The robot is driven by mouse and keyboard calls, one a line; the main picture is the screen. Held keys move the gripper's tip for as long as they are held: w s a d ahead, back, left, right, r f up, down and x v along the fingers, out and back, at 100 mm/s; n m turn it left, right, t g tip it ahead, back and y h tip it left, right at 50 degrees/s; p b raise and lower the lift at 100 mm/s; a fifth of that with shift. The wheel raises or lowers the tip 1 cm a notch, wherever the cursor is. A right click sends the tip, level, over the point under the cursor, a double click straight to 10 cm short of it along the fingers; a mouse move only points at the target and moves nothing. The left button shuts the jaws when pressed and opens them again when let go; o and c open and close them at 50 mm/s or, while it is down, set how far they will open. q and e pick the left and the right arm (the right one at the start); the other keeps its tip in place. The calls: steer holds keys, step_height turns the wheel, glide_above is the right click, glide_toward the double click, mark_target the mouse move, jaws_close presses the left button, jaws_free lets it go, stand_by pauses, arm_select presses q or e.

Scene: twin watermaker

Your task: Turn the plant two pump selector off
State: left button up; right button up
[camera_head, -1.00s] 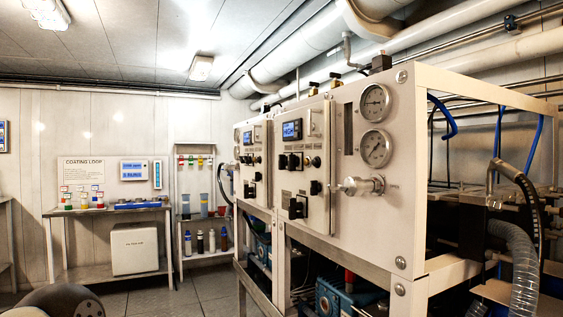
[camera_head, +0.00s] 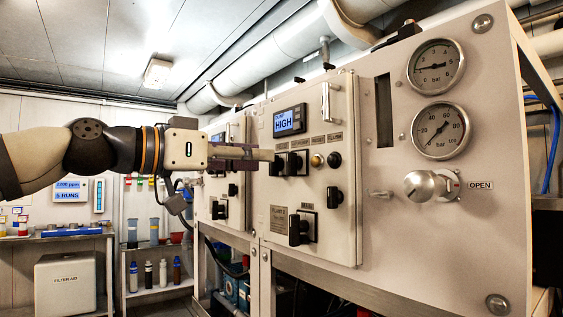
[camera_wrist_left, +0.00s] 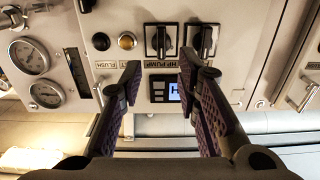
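The nearer control panel (camera_head: 330,200), which I take to be plant two's, has a lit display (camera_head: 290,121) reading HIGH. Below it are two black selectors, a left one (camera_head: 277,164) and a right one (camera_head: 298,162). In the left wrist view, upside down, the right selector (camera_wrist_left: 160,40) has a label that seems to read HP PUMP; the other selector (camera_wrist_left: 202,40) has a partly hidden label. Both handles look in line with the panel's vertical. My left gripper (camera_wrist_left: 158,70) is open and empty, its fingers around the labelled selector's line; contact cannot be told. My right gripper is not in view.
An amber button (camera_head: 316,160) and a black button (camera_head: 334,159) sit beside the selectors. Lower black knobs (camera_head: 334,198) and (camera_head: 300,228) protrude. Gauges (camera_head: 436,66) and a silver valve knob (camera_head: 425,187) are at the right. The farther panel (camera_head: 222,180) stands behind my arm.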

mark_target(287, 156)
arm_select(q)
steer(key=x, duration=0.7)
steer(key=shift+a, duration=0.1)
jaws_close()
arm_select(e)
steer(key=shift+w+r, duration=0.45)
